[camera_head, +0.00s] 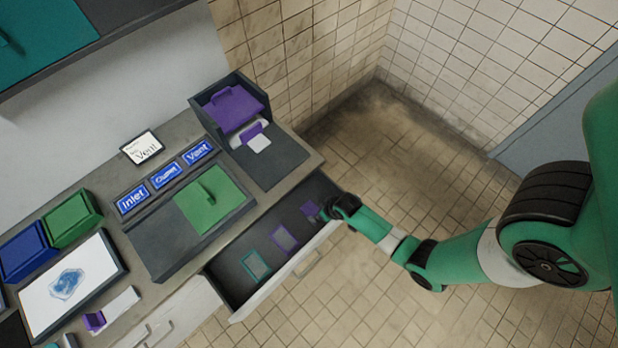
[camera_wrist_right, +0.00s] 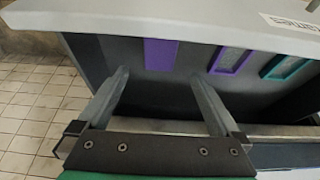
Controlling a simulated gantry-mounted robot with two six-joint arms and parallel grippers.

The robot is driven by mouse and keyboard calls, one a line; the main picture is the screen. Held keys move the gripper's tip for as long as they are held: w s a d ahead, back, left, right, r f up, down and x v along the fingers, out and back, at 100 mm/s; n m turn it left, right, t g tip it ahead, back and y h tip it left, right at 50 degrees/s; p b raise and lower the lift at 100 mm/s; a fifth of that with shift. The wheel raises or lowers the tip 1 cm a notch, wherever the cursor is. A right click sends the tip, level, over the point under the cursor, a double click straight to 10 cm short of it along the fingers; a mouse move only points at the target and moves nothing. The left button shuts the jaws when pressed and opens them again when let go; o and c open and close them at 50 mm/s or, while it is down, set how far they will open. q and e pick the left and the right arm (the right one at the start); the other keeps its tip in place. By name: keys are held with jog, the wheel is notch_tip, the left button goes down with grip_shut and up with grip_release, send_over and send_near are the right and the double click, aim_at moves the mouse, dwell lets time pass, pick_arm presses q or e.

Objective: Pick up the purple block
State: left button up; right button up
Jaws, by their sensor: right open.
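A solid purple block (camera_head: 309,210) is inside the open drawer (camera_head: 232,296), towards its right end. In the wrist view the purple block (camera_wrist_right: 160,54) shows as a flat upright rectangle beyond and between my fingertips. My right gripper (camera_head: 325,213) is at the drawer's right end, close to the block. In the wrist view my right gripper (camera_wrist_right: 158,80) has its fingers spread, with nothing between them and a gap to the block. My left gripper is not in view.
In the drawer are a purple frame (camera_head: 285,238) and a teal frame (camera_head: 256,265). The counter above holds a green plate (camera_head: 210,200), a dark bin with a purple lidded piece (camera_head: 235,106), and a small purple piece (camera_head: 94,321). The drawer's walls surround the block.

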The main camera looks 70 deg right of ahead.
jog(key=b, duration=0.3)
send_over(313, 212)
jog(key=s, duration=0.2)
jog(key=f, duration=0.2)
jog(key=a+f, duration=0.1)
jog(key=f, duration=0.1)
jog(key=shift+f, duration=0.1)
jog(key=shift+w+d+f+b, duration=0.15)
jog(key=shift+f+b, duration=0.15)
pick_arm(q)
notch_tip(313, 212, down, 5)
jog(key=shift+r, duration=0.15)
pick_arm(e)
jog(key=shift+w, duration=0.1)
jog(key=b+x, duration=0.4)
jog(key=shift+s+f, duration=0.25)
jog(key=shift+f, duration=0.2)
jog(key=shift+w+f, duration=0.15)
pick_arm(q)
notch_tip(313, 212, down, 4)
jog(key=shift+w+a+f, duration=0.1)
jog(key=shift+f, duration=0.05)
pick_arm(e)
jog(key=c, duration=1.4)
